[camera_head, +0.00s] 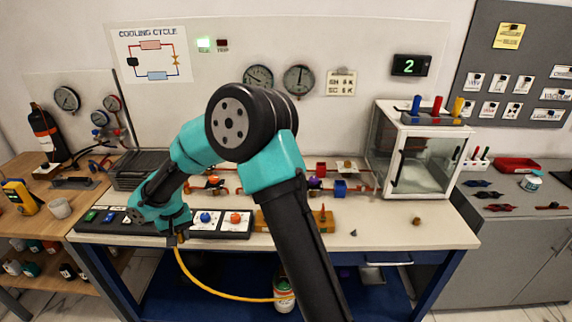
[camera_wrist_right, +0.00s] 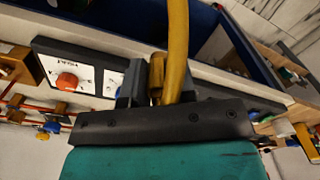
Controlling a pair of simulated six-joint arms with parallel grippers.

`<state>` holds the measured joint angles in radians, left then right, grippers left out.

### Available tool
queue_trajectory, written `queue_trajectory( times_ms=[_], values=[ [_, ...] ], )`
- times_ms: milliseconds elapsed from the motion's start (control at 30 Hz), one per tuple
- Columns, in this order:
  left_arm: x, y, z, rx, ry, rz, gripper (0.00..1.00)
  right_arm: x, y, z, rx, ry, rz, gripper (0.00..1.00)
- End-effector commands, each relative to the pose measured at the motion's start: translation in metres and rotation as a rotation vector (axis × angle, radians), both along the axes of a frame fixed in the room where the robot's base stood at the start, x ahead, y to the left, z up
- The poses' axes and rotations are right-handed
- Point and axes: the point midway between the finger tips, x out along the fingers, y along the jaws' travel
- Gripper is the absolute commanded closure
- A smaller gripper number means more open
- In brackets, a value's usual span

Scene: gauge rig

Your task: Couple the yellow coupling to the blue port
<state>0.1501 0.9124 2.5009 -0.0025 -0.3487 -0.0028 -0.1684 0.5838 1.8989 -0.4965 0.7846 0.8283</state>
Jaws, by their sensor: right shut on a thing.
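My right gripper (camera_head: 176,238) is in front of the bench's front edge, left of the middle in the head view. In the right wrist view, its jaws (camera_wrist_right: 153,75) are shut on the brass-coloured coupling (camera_wrist_right: 157,78) at the end of the yellow hose (camera_wrist_right: 177,45). The yellow hose (camera_head: 205,284) hangs from the gripper in the head view and runs to a bottle under the bench. A blue block-like fitting (camera_head: 340,188), perhaps the blue port, sits by the copper pipes, well right of the gripper. My left gripper is not in view.
A black-framed panel with a blue knob (camera_head: 205,218) and an orange knob (camera_head: 236,218) lies beside the gripper. A glass-sided case (camera_head: 408,158) stands at the bench's right. The white bench top (camera_head: 385,236) is mostly clear at front right.

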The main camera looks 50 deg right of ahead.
Motion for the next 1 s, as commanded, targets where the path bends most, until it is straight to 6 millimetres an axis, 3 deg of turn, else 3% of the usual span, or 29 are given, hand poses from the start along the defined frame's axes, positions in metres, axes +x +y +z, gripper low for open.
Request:
queue_trajectory(
  times_ms=[167, 267, 533, 767, 1000],
  values=[
    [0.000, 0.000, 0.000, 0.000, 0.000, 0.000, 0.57, 0.017, -0.040, 0.002, 0.002, -0.001, 0.055, 0.98],
    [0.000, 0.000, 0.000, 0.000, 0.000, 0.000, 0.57, 0.030, -0.076, 0.004, 0.002, -0.002, 0.114, 0.98],
    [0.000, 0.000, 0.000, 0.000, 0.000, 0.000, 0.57, 0.049, -0.193, 0.013, 0.003, -0.001, 0.299, 0.98],
    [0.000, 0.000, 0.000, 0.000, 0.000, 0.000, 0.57, 0.043, -0.297, 0.021, 0.004, 0.000, 0.462, 0.98],
    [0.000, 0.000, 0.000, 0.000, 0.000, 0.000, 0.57, 0.018, -0.401, 0.031, 0.001, -0.001, 0.632, 0.98]
  ],
)
